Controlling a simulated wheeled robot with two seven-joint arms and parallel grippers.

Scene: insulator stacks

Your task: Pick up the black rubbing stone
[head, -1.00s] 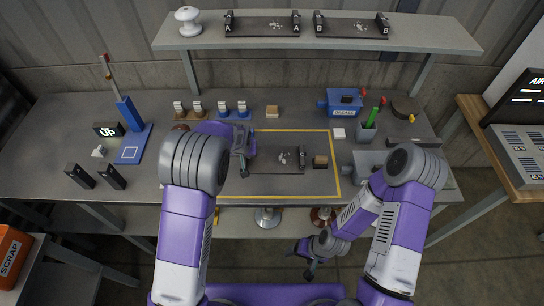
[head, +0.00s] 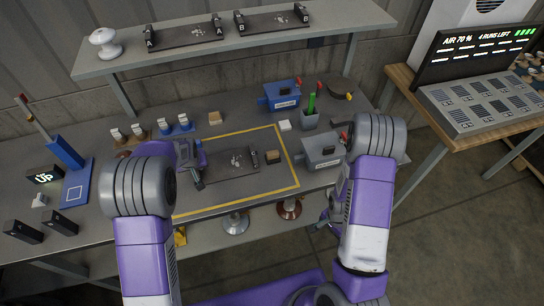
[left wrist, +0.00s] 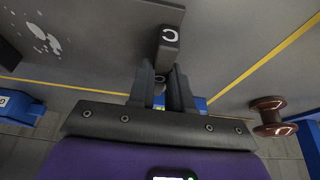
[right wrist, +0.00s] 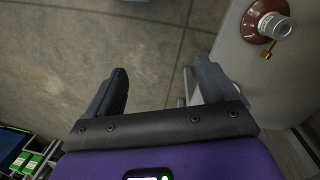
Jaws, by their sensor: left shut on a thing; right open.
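A dark flat bar (head: 341,123) lies at the right back of the bench, partly behind my right arm; I cannot tell surely whether it is the black rubbing stone. My left gripper (head: 198,184) is at the left end of the dark fixture plate (head: 228,164) in the yellow outline. In the left wrist view its fingers (left wrist: 162,90) are shut at a black post marked C (left wrist: 169,42). My right gripper (head: 322,222) is open and empty off the bench's front edge; its fingers (right wrist: 160,85) show bare floor between them.
A brown insulator (head: 289,208) stands below the front edge.

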